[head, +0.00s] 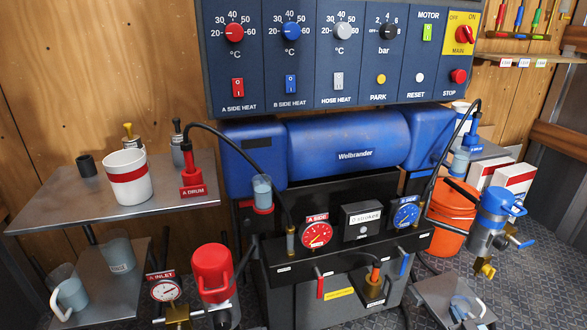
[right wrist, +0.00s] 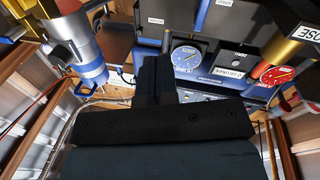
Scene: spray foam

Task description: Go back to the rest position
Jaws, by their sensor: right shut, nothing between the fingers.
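My right gripper (right wrist: 155,78) shows in the right wrist view as dark fingers pressed together, with nothing between them. Behind it, and apart as far as I can tell, are the blue gauge (right wrist: 186,56) and the red gauge (right wrist: 278,75) of the machine. I cannot make out either gripper clearly in the head view. My left gripper is in neither view.
The machine with its control panel (head: 340,62) and blue tank (head: 345,145) fills the middle. A metal shelf (head: 70,205) holds a white cup (head: 127,177) with a red band. An orange bucket (head: 452,215) and a blue-topped filter (head: 492,215) stand right.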

